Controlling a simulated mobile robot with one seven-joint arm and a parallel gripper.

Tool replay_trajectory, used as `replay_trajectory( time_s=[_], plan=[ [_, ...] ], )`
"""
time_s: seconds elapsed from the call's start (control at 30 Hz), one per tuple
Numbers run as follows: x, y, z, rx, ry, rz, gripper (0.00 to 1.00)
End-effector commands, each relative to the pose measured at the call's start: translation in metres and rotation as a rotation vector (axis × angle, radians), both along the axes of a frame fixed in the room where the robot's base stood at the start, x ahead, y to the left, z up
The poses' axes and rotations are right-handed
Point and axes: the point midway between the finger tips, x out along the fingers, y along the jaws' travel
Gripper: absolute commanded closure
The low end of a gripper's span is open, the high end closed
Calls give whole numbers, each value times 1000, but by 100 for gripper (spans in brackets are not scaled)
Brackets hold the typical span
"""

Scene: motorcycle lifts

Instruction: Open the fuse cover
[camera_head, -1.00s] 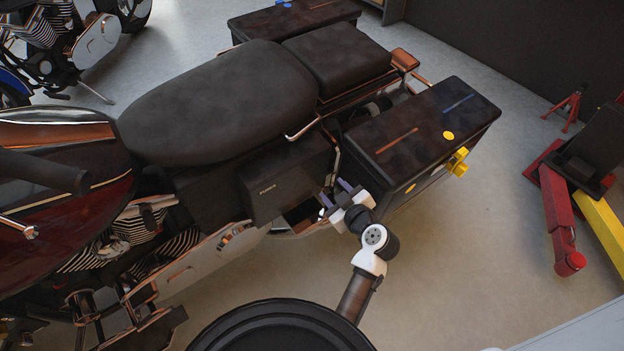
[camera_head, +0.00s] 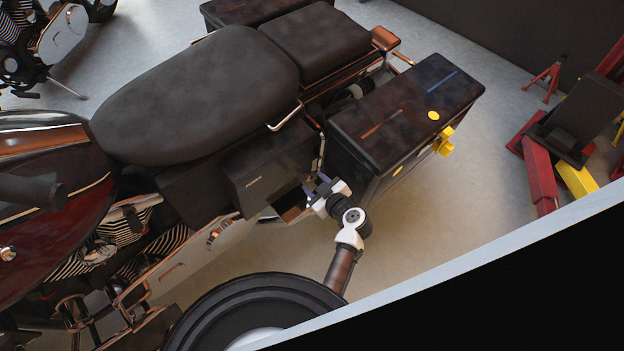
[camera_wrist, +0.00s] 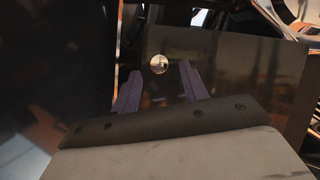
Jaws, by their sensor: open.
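The fuse cover (camera_head: 262,172) is a dark box-like panel with small pale lettering on the motorcycle's side, below the seat. It looks closed. My gripper (camera_head: 315,188) is at the right end of the cover, low beside the saddlebag. In the wrist view my gripper (camera_wrist: 160,88) shows two purple fingers spread apart with nothing between them. Ahead of the fingers is a dark flat panel with a round shiny knob or screw (camera_wrist: 159,64). I cannot tell whether the fingers touch the panel.
A black saddlebag (camera_head: 405,115) with yellow latches (camera_head: 443,141) stands close right of my gripper. The seat (camera_head: 195,95) overhangs above. Red jack stands (camera_head: 543,82) and a red and yellow lift (camera_head: 545,170) are at the right. The floor between is clear.

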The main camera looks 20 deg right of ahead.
Motion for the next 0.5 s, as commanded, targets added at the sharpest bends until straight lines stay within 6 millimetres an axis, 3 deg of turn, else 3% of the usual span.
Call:
replay_trajectory(
  time_s=[0.2, 0.5],
  plan=[
    [19, 3, -7, -1, 0, 0, 56],
    [21, 4, -8, 0, 0, -1, 56]
  ],
)
